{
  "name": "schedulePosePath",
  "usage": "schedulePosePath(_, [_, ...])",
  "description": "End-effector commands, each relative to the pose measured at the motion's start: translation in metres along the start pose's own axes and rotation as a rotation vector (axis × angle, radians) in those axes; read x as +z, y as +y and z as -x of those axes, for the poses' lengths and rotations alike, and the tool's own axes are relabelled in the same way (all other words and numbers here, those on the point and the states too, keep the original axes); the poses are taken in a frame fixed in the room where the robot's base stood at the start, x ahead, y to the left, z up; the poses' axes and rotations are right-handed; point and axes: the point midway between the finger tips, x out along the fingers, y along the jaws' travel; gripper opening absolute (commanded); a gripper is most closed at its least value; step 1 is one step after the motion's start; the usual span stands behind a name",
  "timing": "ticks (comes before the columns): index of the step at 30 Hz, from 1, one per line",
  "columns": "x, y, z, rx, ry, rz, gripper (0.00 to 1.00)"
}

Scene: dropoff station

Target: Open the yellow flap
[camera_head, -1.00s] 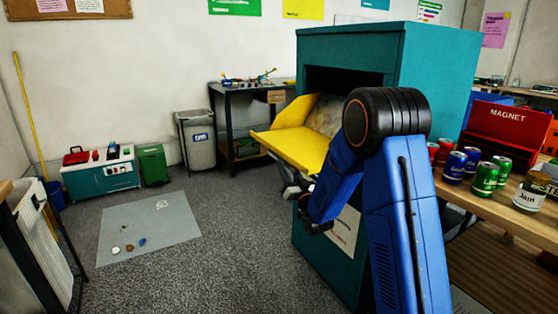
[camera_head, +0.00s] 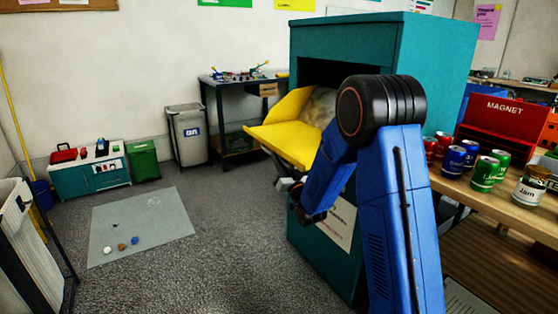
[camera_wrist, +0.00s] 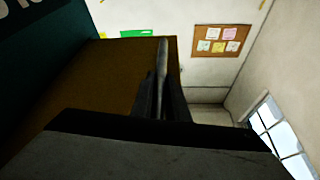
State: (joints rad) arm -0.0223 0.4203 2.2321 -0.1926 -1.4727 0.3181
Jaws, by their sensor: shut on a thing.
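The yellow flap (camera_head: 286,143) is on the upper front of a tall teal cabinet (camera_head: 388,45). It stands tilted out, with a raised side wall, and a dark opening shows above it. A greyish rounded thing (camera_head: 318,106) lies in it against the opening. In the wrist view the flap's shaded underside (camera_wrist: 105,85) fills the left. My gripper (camera_wrist: 162,95) is shut on a thin grey bar (camera_wrist: 162,62) at the flap's edge.
A wooden table (camera_head: 465,190) with several cans, a jar (camera_head: 529,191) and a red box (camera_head: 503,122) stands close on the right. A grey bin (camera_head: 188,138) and dark table (camera_head: 238,82) are behind left. Open carpet lies left of the cabinet, with a grey mat (camera_head: 140,226).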

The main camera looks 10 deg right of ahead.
Motion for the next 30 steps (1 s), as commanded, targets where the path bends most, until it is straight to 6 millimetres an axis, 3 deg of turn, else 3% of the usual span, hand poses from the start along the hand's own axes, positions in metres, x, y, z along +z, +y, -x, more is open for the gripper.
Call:
schedulePosePath(12, [-0.045,-0.015,-0.018,0.065,0.006,-0.162,0.0])
schedulePosePath(23, [-0.048,-0.016,-0.02,0.074,0.005,-0.181,0.0])
schedulePosePath(24, [-0.048,-0.016,-0.02,0.074,0.005,-0.181,0.16])
schedulePosePath(26, [-0.048,-0.016,-0.02,0.074,0.005,-0.181,0.31])
schedulePosePath(30, [-0.048,-0.016,-0.02,0.073,0.005,-0.181,0.33])
